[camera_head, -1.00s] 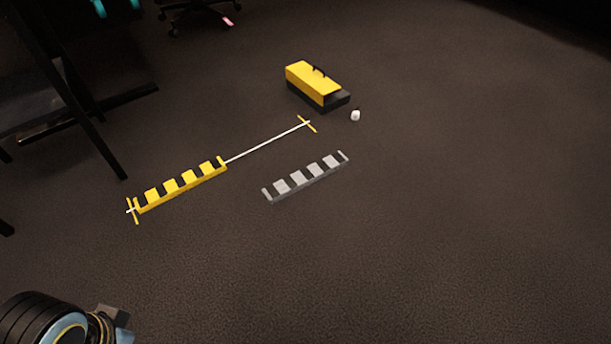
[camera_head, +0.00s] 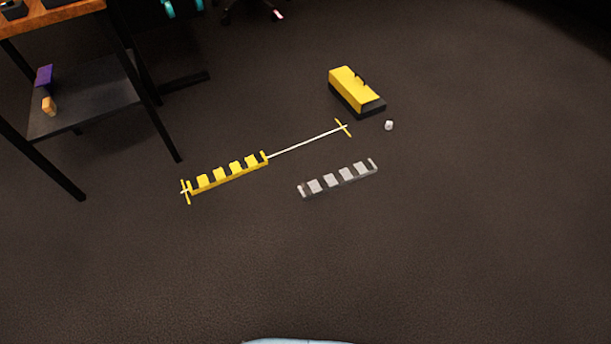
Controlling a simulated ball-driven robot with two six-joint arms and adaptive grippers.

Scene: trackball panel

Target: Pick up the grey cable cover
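The grey cable cover (camera_head: 338,180) lies on the dark carpet near the middle of the view. It is a long low strip with light grey and dark bands, lying at a slant with its right end farther away. Nothing touches it. Neither of my grippers shows in the head view, so their state is hidden.
A yellow and black cable cover (camera_head: 228,174) lies to its left on a white cable (camera_head: 307,141) between yellow floor marks. A yellow and black box (camera_head: 353,91) and a small white object (camera_head: 389,125) lie behind. A shelved table (camera_head: 88,95) stands left. Front carpet is clear.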

